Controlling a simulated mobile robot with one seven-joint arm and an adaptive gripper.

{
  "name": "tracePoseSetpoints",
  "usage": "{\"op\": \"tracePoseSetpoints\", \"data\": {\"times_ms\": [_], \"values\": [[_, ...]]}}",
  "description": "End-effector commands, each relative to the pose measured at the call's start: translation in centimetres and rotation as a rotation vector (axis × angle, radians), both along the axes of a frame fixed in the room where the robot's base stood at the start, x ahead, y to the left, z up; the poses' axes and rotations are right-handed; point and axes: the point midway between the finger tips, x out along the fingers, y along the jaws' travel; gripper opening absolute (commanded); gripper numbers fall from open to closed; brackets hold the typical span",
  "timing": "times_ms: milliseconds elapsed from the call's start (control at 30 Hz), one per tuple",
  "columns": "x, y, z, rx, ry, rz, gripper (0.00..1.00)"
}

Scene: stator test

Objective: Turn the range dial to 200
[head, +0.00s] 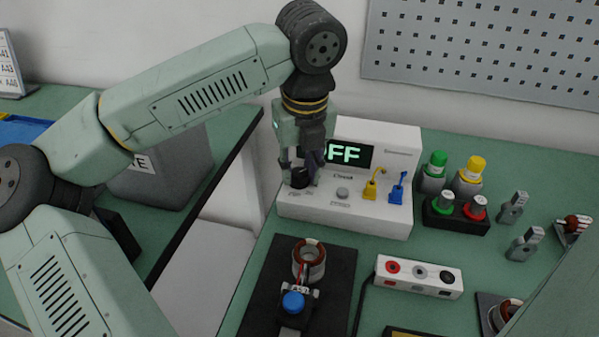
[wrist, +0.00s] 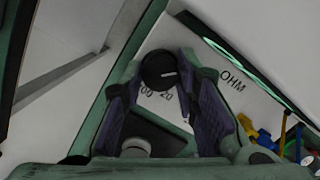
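The white meter (head: 375,215) stands on the green bench against the wall. Its lit display (head: 348,155) shows "FF"; my gripper hides its left part. The black range dial (head: 299,178) is at the meter's left front; in the wrist view the dial (wrist: 158,70) has a white pointer mark facing right. A "20" and a partly hidden label ending in "00" are printed below it, with "OHM" to the right. My gripper (head: 303,165) points down at the dial. Its purple-grey fingers (wrist: 160,78) stand apart on either side of the dial; I see no clear contact.
A grey button (head: 343,193) and yellow (head: 371,188) and blue (head: 397,188) plugs sit right of the dial. A black mat (head: 265,290) with a copper-wound stator (head: 309,260) lies in front. Bottles (head: 468,178) and a socket box (head: 418,277) are to the right.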

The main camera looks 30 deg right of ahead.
Motion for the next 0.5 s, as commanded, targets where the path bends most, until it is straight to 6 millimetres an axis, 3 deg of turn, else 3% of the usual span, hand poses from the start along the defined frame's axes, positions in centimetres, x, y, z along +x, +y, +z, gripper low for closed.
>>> {"op": "tracePoseSetpoints", "data": {"times_ms": [200,367,500], "values": [[0.00,0.00,0.00,0.000,0.000,0.000,0.10],[0.00,0.00,-0.05,0.000,0.000,-0.020,0.10],[0.00,0.04,-0.16,0.000,0.001,-0.176,0.10]]}}
